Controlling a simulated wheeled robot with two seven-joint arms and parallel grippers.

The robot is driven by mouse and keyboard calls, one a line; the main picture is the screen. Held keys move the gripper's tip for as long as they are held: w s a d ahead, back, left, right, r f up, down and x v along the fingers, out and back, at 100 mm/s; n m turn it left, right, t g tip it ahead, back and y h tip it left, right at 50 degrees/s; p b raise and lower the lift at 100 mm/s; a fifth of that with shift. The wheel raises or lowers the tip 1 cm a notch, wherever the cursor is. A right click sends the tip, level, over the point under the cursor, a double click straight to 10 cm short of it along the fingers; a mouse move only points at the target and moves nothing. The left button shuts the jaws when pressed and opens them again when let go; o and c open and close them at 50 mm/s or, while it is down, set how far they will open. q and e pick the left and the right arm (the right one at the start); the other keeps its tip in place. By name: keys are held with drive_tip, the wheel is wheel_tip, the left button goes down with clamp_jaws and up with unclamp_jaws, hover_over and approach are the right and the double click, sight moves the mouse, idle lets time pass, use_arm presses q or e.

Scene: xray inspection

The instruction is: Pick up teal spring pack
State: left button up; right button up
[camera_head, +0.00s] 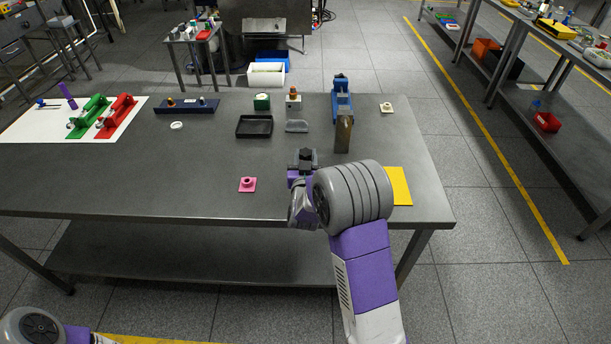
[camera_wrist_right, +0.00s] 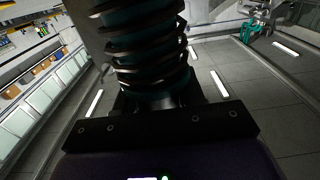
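The teal spring pack (camera_wrist_right: 150,45) stands large in the right wrist view, with dark coils around a teal core. Its top edge runs out of the picture. It is directly in front of my right gripper's black palm bar (camera_wrist_right: 160,130); the fingertips are hidden there. In the head view my right gripper (camera_head: 303,160) is over the front half of the grey table (camera_head: 210,190), with a small dark shape between its fingers. I cannot make out coils or teal there, nor whether the fingers press on the pack. My left gripper is out of view.
A pink flanged piece (camera_head: 248,184) lies left of my right gripper. A yellow sheet (camera_head: 399,186) lies to its right, partly behind my arm. A black tray (camera_head: 254,126), a blue fixture (camera_head: 342,98) and red and green holders (camera_head: 117,117) stand farther back. The table's front left is clear.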

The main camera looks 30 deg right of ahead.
clamp_jaws()
drive_tip(key=shift+r, duration=0.1)
